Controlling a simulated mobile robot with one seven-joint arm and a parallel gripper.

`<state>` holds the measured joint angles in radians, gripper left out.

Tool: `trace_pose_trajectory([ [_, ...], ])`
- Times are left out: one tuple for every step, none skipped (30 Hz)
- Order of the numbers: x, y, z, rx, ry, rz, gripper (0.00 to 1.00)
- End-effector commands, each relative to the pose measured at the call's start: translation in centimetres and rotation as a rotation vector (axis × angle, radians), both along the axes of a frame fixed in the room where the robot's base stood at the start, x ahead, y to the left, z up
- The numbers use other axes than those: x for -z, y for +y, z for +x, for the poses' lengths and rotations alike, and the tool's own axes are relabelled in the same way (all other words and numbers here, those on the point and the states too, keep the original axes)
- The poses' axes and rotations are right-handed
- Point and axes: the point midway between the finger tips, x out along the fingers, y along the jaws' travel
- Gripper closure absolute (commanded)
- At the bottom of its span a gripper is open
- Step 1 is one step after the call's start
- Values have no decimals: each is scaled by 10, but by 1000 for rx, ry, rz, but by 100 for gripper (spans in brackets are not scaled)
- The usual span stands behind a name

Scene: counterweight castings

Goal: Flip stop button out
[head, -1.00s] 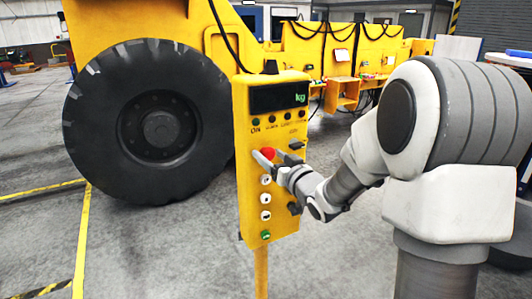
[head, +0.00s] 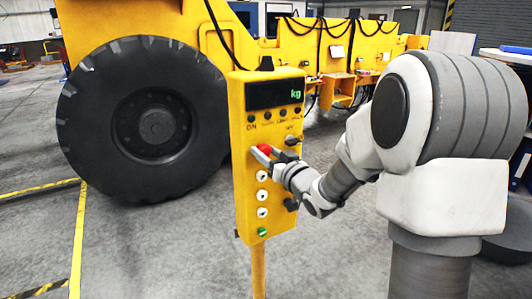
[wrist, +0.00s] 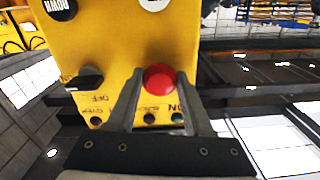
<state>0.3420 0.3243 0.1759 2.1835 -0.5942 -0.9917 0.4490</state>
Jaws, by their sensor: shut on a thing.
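The red stop button (head: 264,149) is on the front of a yellow control box (head: 240,205) on a post. It also shows in the wrist view as a round red cap (wrist: 160,77). My gripper (head: 266,154) is at the button, with one finger on each side of the cap. In the wrist view my gripper (wrist: 158,78) has its two fingertips against the left and right sides of the red cap. Part of the button is hidden behind the fingers in the head view.
The box also bears a dark display (head: 275,93) reading kg, a black OFF knob (wrist: 84,79), several white buttons and a green button (head: 262,232). A large black tyre (head: 150,120) of a yellow vehicle stands to the left. The floor in front is clear.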

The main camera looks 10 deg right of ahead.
Motion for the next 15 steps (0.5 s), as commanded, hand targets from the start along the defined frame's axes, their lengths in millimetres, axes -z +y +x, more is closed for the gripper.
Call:
trace_pose_trajectory([
  [0, 0, 0, 0, -1, 0, 100],
  [0, 0, 0, 0, -1, 0, 100],
  [0, 0, 0, 0, -1, 0, 100],
  [0, 0, 0, 0, -1, 0, 100],
  [0, -1, -1, 0, -1, -1, 100],
  [1, -1, -2, 0, -1, -1, 100],
  [1, -2, -4, 1, -1, -2, 100],
  [2, -2, -5, 1, -2, -1, 100],
  [2, -3, -8, 1, -3, -2, 100],
  [2, -4, -10, 1, -2, -1, 100],
  [2, -4, -11, 1, -2, 0, 100],
  [1, -5, -12, 1, -2, 0, 100],
  [0, -5, -13, 0, -1, -1, 100],
  [0, -5, -13, 0, 0, -1, 100],
  [0, -5, -13, 0, 0, -1, 100],
])
